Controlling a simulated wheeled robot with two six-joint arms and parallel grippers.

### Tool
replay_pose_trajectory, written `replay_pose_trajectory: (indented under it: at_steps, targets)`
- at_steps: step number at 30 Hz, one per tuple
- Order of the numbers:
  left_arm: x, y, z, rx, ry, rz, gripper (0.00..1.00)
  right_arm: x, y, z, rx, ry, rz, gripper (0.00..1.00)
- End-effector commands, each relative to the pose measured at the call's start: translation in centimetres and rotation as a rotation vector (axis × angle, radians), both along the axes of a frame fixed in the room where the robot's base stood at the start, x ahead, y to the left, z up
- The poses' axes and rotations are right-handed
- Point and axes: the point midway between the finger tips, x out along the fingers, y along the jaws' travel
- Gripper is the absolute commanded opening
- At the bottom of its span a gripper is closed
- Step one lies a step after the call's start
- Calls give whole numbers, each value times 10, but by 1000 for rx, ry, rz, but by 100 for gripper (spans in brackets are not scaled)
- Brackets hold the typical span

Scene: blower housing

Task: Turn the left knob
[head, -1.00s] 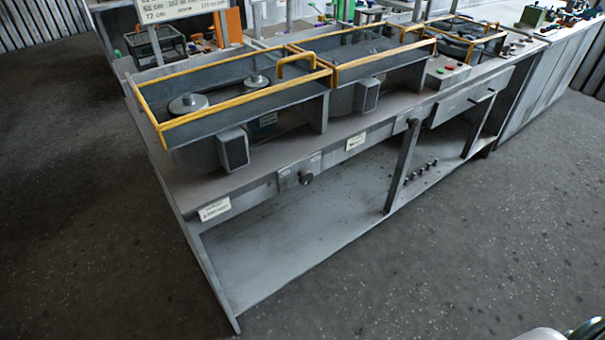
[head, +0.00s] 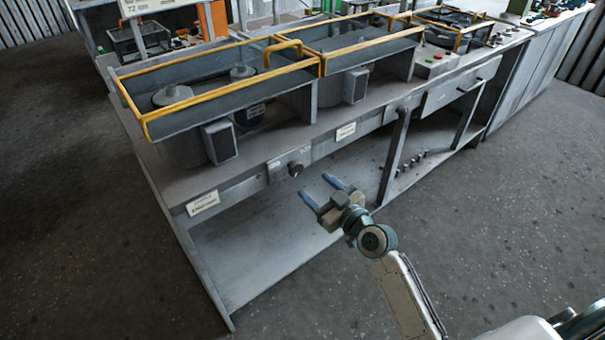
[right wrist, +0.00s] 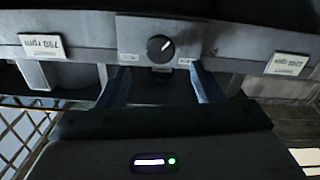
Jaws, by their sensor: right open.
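The left knob (head: 295,168) is a small dark round knob on the grey front rail of the bench, below the left blower housing. It shows in the right wrist view as a black dial with a white pointer mark (right wrist: 160,48), on a light square plate. My right gripper (head: 318,188) is open and empty, in front of the rail and a little below and right of the knob in the head view. In the right wrist view its two blue fingers (right wrist: 160,72) stand apart, one on each side below the knob. The left gripper is not in view.
White label plates sit left (head: 203,203) and right (head: 345,131) of the knob. Yellow-framed glass guards (head: 215,80) stand on the bench top (head: 185,185). Below the rail is an open shelf (head: 250,250). A bench leg (head: 393,157) stands to the right.

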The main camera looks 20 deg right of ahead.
Motion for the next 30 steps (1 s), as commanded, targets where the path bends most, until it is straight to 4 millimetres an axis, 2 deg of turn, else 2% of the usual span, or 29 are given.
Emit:
replay_pose_trajectory:
  at_steps: [3,9,14,22,23,29,30]
  targets:
    - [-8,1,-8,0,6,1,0,24,9,3,4,-1,-1,60]
    - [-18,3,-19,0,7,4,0,50,18,1,4,1,0,60]
    - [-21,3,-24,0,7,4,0,59,22,0,1,1,0,60]
    - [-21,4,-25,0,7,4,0,60,22,-1,1,1,0,60]
    - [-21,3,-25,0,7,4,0,60,22,-1,1,1,0,56]
    - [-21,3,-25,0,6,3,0,60,22,-1,0,2,0,17]
    - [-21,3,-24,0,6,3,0,60,22,-1,0,2,0,16]
